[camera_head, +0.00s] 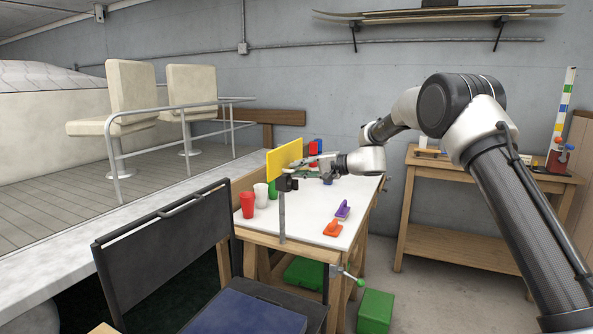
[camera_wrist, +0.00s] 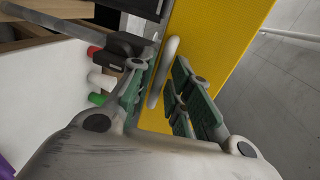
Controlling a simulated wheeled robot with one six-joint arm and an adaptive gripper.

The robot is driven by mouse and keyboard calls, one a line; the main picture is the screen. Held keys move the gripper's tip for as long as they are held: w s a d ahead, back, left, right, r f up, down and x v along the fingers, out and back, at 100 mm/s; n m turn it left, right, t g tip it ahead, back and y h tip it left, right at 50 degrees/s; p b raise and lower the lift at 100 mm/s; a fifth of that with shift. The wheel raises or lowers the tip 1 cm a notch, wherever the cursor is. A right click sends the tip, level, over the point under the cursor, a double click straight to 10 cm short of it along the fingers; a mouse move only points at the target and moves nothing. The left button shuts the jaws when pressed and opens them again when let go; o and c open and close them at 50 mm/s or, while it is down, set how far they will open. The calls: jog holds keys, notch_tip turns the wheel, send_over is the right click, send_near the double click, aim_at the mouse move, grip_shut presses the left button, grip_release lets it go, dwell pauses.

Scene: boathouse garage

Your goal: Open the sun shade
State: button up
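The sun shade looks to be the yellow panel (camera_head: 284,159), which stands upright on a thin metal post (camera_head: 282,218) at the near edge of the white work table. In the wrist view the yellow panel (camera_wrist: 215,45) fills the middle, with a pale rounded handle (camera_wrist: 168,66) on its face. My gripper (camera_head: 312,162) is at the right side of the panel. In the wrist view my gripper (camera_wrist: 160,98) has its green-padded fingers apart, one on each side of the handle. A gap shows beside the handle; whether a pad touches it I cannot tell.
The white table (camera_head: 305,215) holds a red cup (camera_head: 247,205), a white cup (camera_head: 261,195), a purple-handled tool (camera_head: 343,210) and an orange one (camera_head: 333,229). A dark folding chair (camera_head: 160,245) stands in front. A wooden side table (camera_head: 465,245) is at right.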

jog(key=shift+x, duration=0.8)
grip_shut()
jog(key=shift+s, duration=0.1)
